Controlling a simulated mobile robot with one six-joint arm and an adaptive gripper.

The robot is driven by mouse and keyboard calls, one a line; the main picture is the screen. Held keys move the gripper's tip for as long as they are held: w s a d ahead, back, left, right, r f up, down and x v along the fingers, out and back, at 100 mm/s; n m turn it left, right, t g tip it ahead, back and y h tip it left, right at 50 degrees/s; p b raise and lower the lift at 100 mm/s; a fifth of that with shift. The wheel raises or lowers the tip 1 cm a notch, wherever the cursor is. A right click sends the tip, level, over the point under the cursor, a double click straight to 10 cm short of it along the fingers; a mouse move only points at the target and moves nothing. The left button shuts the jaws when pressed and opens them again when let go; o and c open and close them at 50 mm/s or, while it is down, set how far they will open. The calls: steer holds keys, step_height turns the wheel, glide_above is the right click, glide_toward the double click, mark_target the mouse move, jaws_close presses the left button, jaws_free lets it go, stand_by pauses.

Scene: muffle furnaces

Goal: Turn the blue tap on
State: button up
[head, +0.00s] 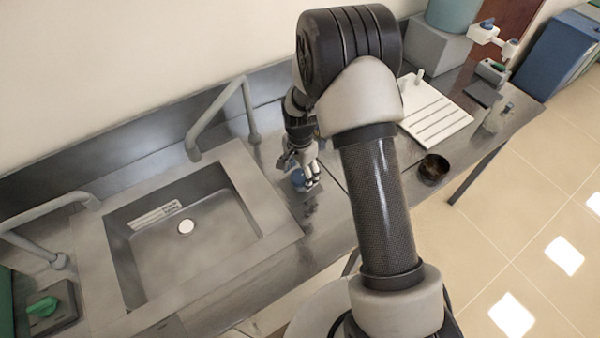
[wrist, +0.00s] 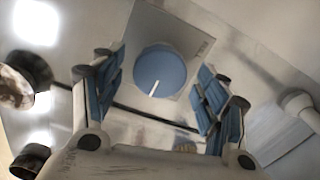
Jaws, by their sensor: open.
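The blue tap (wrist: 160,70) is a round knob with a white pointer line, mounted on a grey square plate (wrist: 178,25) in the wrist view. The pointer line slants down and a little left there. In the head view the blue tap (head: 298,178) sits on the counter right of the sink, partly hidden by my gripper (head: 306,176). In the wrist view my gripper (wrist: 156,100) is open, with one blue-padded finger on each side of the knob. The fingers look apart from the knob; how close their tips are to it is hard to tell.
A steel sink (head: 268,190) with two grey curved spouts (head: 215,112) lies left of my gripper. A green tap (head: 42,306) is at the far left. A dark round pot (head: 433,168) and a white grooved board (head: 436,108) stand on the counter at right.

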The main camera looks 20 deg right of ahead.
steer(key=shift+c, duration=0.4)
steer(key=c, duration=1)
steer(key=shift+o, duration=0.2)
